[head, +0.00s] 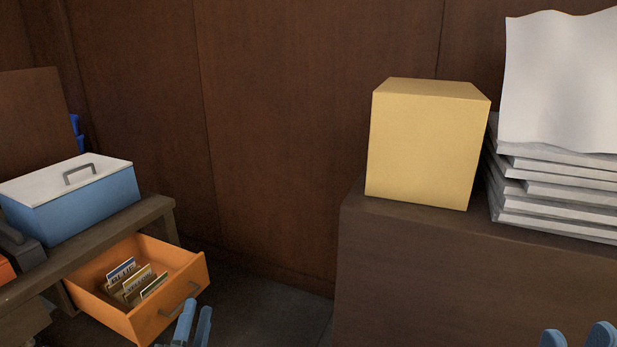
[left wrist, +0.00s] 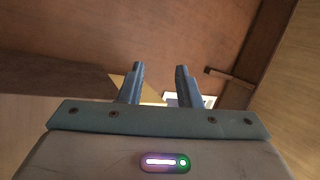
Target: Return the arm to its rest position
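My left gripper (head: 193,325) shows at the bottom of the head view, in front of the open orange drawer. Its two blue fingers are apart with nothing between them. In the left wrist view the same gripper (left wrist: 158,86) has its fingers spread and empty. My right gripper (head: 578,338) shows only as two blue fingertips at the bottom right edge of the head view. They are apart, with nothing visible between them. The rest of both arms is out of the head view.
The orange drawer (head: 133,323) stands open at lower left with several labelled cards in it. A blue box (head: 92,205) with a white lid sits above. A yellow box (head: 420,150) and a stack of white sheets (head: 555,190) stand on the brown cabinet (head: 430,270) at right.

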